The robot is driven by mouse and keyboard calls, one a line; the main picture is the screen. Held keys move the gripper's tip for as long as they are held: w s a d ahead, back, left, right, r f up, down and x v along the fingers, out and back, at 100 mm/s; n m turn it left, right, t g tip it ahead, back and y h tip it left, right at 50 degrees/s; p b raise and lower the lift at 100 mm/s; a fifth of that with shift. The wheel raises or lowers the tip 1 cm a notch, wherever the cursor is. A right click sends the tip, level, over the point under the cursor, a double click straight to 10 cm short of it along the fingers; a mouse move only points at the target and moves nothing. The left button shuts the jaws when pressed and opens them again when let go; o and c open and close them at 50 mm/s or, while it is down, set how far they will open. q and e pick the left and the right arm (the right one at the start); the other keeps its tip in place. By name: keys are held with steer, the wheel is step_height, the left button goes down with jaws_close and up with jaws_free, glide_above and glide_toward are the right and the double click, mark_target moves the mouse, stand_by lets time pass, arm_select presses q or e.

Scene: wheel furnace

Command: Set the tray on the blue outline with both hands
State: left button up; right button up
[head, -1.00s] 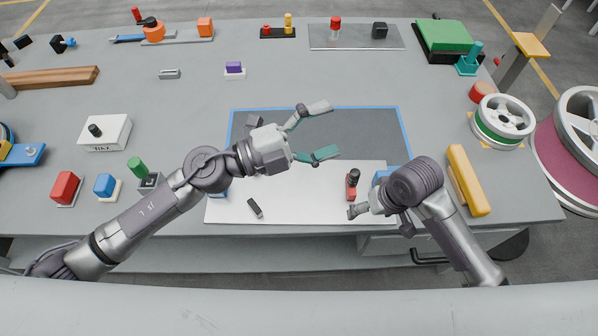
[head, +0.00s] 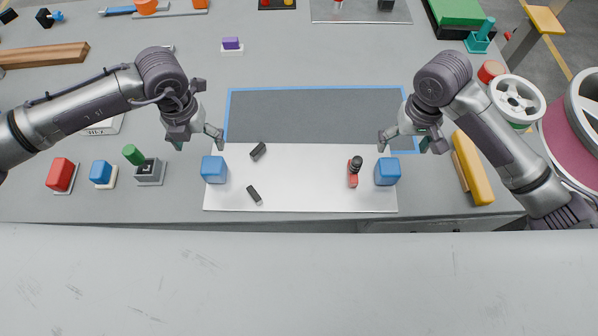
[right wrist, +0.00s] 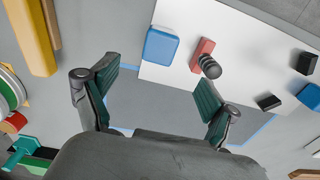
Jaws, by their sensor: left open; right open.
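The white tray (head: 310,192) lies flat at the table's front edge, with a blue block (head: 214,169) at its left end and another blue block (head: 387,171) at its right end. The blue outline (head: 320,88) frames a dark grey area behind it; the tray covers its front part. My left gripper (head: 198,140) is open and empty, above and behind the left blue block. My right gripper (head: 411,143) is open and empty, behind the right blue block. The right wrist view shows its spread fingers (right wrist: 157,95) with the right blue block (right wrist: 162,45) beyond them.
The tray carries a red piece with a black knob (head: 353,172) and two small black blocks (head: 254,194). A yellow bar (head: 474,170) lies right of the tray. A green cylinder on a grey base (head: 148,171) and a red block (head: 61,174) stand at left.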

mark_target(214, 170)
arm_select(q)
step_height(214, 170, down, 14)
steer(key=shift+r, duration=0.2)
arm_select(e)
step_height(214, 170, down, 14)
steer(key=shift+r, duration=0.15)
arm_select(q)
steer(key=shift+c, duration=0.3)
arm_select(e)
steer(key=shift+c, duration=0.3)
arm_select(q)
jaws_close()
arm_select(e)
jaws_close()
steer(key=shift+r, duration=0.1)
